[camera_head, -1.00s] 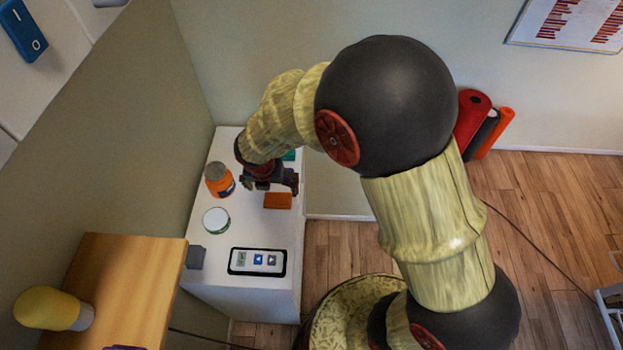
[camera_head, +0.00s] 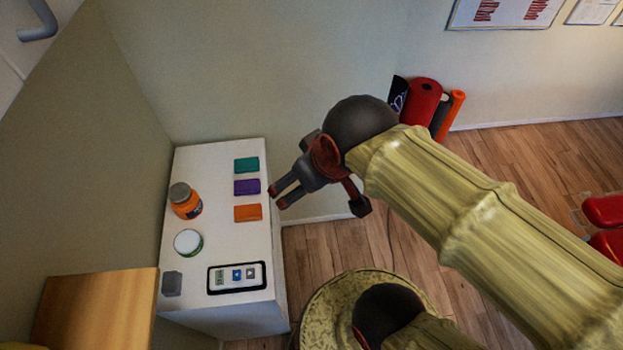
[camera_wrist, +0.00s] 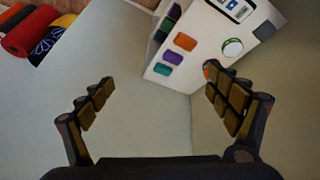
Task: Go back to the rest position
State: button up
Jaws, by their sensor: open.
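My gripper (camera_head: 280,194) is open and empty in the head view, just right of the white cabinet's right edge. In the wrist view my gripper (camera_wrist: 160,97) shows its two fingers spread wide with nothing between them. The white cabinet (camera_head: 222,243) bears a teal block (camera_head: 247,165), a purple block (camera_head: 247,187) and an orange block (camera_head: 248,212) in a row near its right edge. The blocks also show in the wrist view, the orange one (camera_wrist: 185,41) among them. My gripper touches none of them.
An orange jar (camera_head: 186,203), a round white-topped tin (camera_head: 188,242), a device with buttons (camera_head: 237,277) and a small grey box (camera_head: 171,284) also stand on the cabinet. A wooden surface (camera_head: 95,308) is at lower left. Rolled mats (camera_head: 425,100) lean by the wall.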

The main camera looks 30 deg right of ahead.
jog(key=shift+s+r+m, duration=0.2)
jog(key=shift+s+m, duration=0.55)
jog(key=shift+m, duration=0.15)
jog(key=shift+f, duration=0.1)
notch_tip(320, 180, down, 7)
jog(key=b, duration=0.7)
jog(key=shift+f, duration=0.1)
